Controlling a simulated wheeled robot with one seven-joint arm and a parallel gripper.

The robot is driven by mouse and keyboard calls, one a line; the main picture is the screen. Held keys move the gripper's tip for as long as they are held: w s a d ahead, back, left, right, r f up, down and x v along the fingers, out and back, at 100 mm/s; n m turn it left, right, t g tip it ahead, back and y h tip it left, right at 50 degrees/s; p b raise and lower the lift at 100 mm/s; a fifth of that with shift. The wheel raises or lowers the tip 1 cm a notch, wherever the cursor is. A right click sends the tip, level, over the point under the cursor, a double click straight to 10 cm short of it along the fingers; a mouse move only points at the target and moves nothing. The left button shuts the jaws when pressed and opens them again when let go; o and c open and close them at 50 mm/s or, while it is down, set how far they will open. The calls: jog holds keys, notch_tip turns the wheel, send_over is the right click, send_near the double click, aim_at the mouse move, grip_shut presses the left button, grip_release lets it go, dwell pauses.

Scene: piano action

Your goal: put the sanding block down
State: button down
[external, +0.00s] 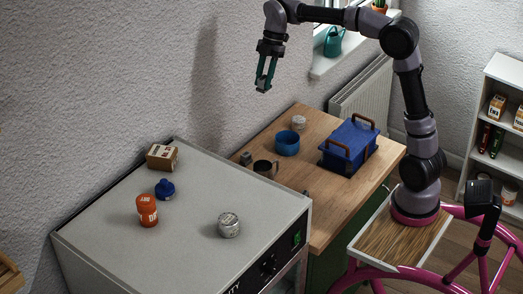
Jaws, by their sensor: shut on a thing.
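My gripper (265,78) hangs in the air near the wall, above the far left end of the wooden workbench (312,208), with its green fingers pointing down. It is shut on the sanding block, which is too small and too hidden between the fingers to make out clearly. Nothing touches the gripper from below. The workbench and the grey cabinet top (190,240) both lie well below it.
The cabinet top holds a cardboard box (162,157), a blue item (165,189), an orange jar (147,210) and a tin (229,225). The workbench holds a blue bowl (287,143), dark mug (265,168), small grey block (246,158), pale tin (299,122) and blue toolbox (349,145). Its front is clear.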

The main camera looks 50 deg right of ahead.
jog(key=s+a+f, duration=0.2)
jog(key=a, duration=1.9)
jog(key=s+a+f, duration=0.1)
jog(key=s+a, duration=0.2)
jog(key=a, duration=1.9)
notch_tip(320, 180, down, 11)
jog(key=shift+w+d+f, duration=0.1)
jog(key=shift+d, duration=0.05)
jog(key=shift+f, duration=1.95)
jog(key=shift+f, duration=0.1)
jog(key=c, duration=0.6)
grip_release()
jog(key=shift+f, duration=0.1)
